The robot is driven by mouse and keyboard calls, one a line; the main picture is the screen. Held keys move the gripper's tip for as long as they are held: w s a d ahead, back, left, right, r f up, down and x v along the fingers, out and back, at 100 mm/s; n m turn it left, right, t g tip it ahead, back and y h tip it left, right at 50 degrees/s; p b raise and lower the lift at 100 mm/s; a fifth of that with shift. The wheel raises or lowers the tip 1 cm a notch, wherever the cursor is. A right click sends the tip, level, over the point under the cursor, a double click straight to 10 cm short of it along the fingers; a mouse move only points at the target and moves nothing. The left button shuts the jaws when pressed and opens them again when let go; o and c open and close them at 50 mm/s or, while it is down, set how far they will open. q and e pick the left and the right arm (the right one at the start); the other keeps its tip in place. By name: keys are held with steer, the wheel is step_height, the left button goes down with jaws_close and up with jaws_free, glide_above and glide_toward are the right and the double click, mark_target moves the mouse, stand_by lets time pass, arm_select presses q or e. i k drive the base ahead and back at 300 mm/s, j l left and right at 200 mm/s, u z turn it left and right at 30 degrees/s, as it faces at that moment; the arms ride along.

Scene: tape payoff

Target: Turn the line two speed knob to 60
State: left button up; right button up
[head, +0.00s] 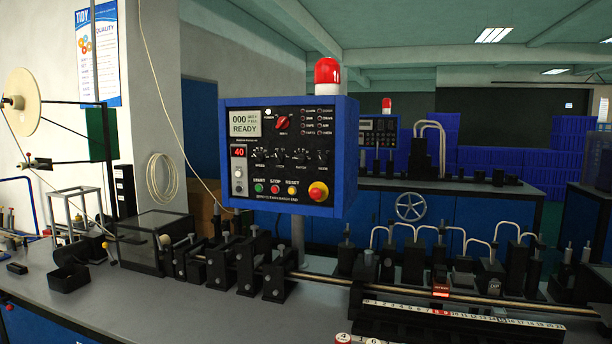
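A blue control box (342,160) with a black panel stands on a post behind the bench, in the middle of the head view. A row of small black knobs crosses the panel. The leftmost knob (259,155) has a label that seems to read "SPEED". A red-digit display (239,152) to its left reads 40. A screen (245,123) above reads "000" and "READY". I cannot read a line number on the box. Neither of my grippers is in view.
A red rotary switch (283,122), START, STOP and RESET buttons and a red emergency button (318,191) share the panel. A red beacon (327,72) tops the box. Black fixtures and a long rod line the bench below. A second panel (378,131) stands behind.

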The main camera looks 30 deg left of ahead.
mark_target(259, 156)
steer(key=u, duration=1.3)
